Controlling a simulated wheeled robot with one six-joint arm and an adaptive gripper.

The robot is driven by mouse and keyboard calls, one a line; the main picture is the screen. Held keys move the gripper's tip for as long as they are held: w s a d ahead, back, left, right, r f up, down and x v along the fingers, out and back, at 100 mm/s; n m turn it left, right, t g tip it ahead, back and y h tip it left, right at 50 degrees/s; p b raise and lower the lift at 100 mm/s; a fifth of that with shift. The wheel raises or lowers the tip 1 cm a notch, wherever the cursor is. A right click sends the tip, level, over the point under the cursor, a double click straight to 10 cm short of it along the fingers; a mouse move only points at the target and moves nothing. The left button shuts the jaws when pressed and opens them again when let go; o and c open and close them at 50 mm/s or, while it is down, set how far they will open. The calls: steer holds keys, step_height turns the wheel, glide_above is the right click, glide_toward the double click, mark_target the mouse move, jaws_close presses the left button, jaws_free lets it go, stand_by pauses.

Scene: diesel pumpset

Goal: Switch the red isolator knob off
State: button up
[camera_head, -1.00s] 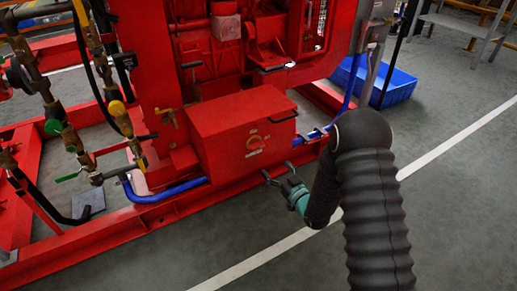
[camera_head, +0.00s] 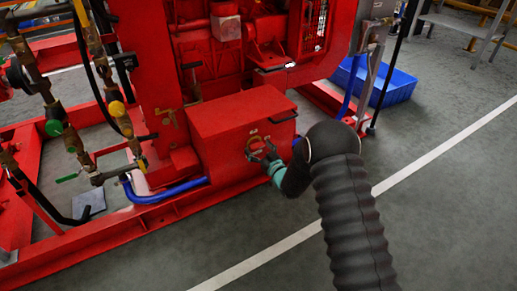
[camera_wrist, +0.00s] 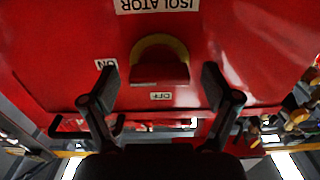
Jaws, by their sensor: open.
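The red isolator knob (camera_wrist: 160,70) sits on a yellow disc (camera_wrist: 160,42) on the front of a red box (camera_head: 235,115). An ISOLATOR label (camera_wrist: 157,5) shows upside down, with an ON label (camera_wrist: 106,70) to the left and an OFF label (camera_wrist: 160,96) below the knob. The knob's grip bar looks roughly level in the wrist view; which label it points to I cannot tell. My gripper (camera_wrist: 159,74) is open, its fingers on either side of the knob with gaps, apparently not touching it. In the head view my gripper (camera_head: 263,154) partly covers the knob area.
The box has a dark handle (camera_head: 283,117) at its upper right edge. A blue hose (camera_head: 170,191) runs to its left, above the red frame rail (camera_head: 130,222). Valves and pipes stand at far left. A blue crate (camera_head: 385,85) lies behind right. The floor at front right is clear.

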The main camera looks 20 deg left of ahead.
steer(key=c, duration=1.1)
steer(key=shift+c, duration=0.2)
